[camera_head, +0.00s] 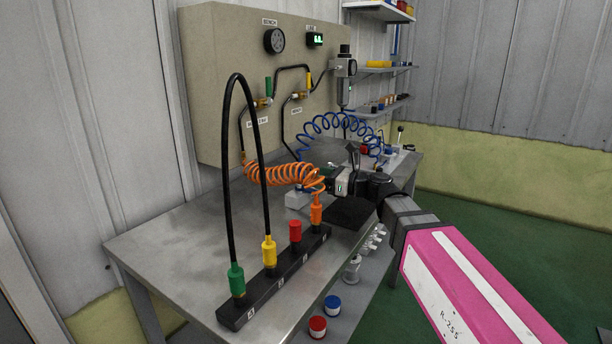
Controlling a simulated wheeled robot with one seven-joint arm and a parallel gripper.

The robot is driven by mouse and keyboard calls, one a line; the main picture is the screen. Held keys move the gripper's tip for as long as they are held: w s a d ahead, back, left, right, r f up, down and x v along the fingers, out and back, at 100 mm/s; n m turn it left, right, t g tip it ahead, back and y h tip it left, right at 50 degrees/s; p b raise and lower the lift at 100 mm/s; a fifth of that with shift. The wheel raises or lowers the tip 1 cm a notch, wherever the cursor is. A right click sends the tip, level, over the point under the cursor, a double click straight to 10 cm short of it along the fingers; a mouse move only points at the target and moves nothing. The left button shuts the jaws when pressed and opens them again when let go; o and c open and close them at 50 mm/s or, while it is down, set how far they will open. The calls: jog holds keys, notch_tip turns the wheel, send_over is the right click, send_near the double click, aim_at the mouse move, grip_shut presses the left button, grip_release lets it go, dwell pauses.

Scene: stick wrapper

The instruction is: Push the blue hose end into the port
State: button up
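The blue coiled hose (340,121) arches over the back of the bench, its left side dropping behind the orange coil. I cannot clearly make out its end; a small patch of blue shows low behind the orange coil, beside my gripper. My gripper (322,180) is over the bench, reaching left, next to the orange coil (270,173). Its fingertips are mostly hidden, so I cannot tell whether they are open or hold anything. A pale grey block (296,199) sits on the bench just below and left of the gripper. I cannot tell which opening is the port.
A black manifold (262,291) along the front edge carries green (236,281), yellow (269,252), red (295,231) and orange (316,212) plugs. A black hose (226,150) loops between green and yellow. A gauge panel (225,60) stands behind. The bench's left part (165,243) is clear.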

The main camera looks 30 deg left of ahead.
jog(key=shift+d, duration=1.15)
jog(key=shift+w, duration=0.1)
